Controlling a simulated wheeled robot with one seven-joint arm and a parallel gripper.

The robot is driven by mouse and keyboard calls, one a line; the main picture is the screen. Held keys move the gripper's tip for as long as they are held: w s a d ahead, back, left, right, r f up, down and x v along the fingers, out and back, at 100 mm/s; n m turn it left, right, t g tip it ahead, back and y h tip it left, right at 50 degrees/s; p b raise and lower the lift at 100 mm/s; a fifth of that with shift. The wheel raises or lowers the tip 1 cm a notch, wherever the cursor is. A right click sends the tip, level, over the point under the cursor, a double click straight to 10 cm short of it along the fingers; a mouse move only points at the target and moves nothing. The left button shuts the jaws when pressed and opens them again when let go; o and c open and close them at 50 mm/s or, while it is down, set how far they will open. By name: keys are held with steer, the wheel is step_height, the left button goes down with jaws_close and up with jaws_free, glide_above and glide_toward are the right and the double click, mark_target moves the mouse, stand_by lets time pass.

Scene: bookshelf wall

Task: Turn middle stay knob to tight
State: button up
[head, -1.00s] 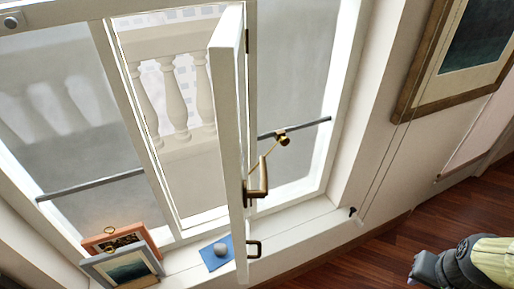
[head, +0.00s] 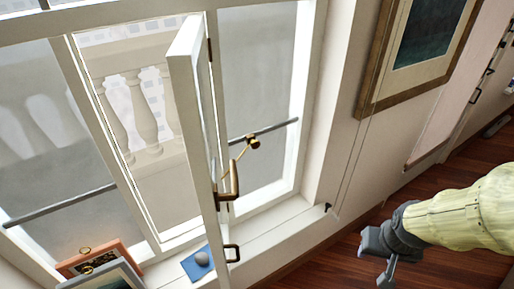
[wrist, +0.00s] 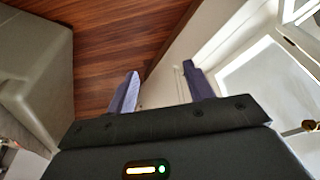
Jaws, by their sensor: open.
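The brass stay knob (head: 253,142) sits where a thin brass stay arm meets the grey bar (head: 280,127), behind the open window sash (head: 195,130). A brass knob also shows at the right edge of the wrist view (wrist: 310,126); I take it to be the same one. Which way the knob is set is too small to tell. My gripper (head: 372,262) is at the lower right in the head view, over the wooden floor, well away from the knob. In the wrist view my gripper (wrist: 160,72) has its two fingers apart with nothing between them.
The sash carries a brass handle (head: 230,185) and stands open into the room. A large picture (head: 425,50) hangs on the right wall. The floor (head: 330,255) is clear.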

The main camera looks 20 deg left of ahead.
mark_target(257, 146)
steer(key=w+a+f+n+t+y+p, duration=0.1)
steer(key=w+a+f+n+t+y, duration=0.15)
steer(key=w+a, duration=0.35)
steer(key=w+a+f+n+t+y, duration=0.2)
steer(key=w+a+n, duration=0.25)
steer(key=w, duration=0.35)
steer(key=w+a+r+n+t+y, duration=0.1)
steer(key=a+r+t+y, duration=0.1)
steer(key=a+y, duration=0.2)
steer(key=a+r+n+t+y+p, duration=0.1)
steer(key=a+r+t+y, duration=0.1)
steer(key=a+y, duration=0.3)
steer(key=a, duration=0.4)
steer(key=shift+w+a+r, duration=0.35)
steer(key=shift+w+a, duration=0.05)
steer(key=shift+n, duration=0.3)
steer(key=p+x, duration=0.2)
steer(key=x, duration=0.6)
steer(key=p+x, duration=0.3)
steer(key=x, duration=0.6)
steer(key=shift+w+a+r, duration=0.2)
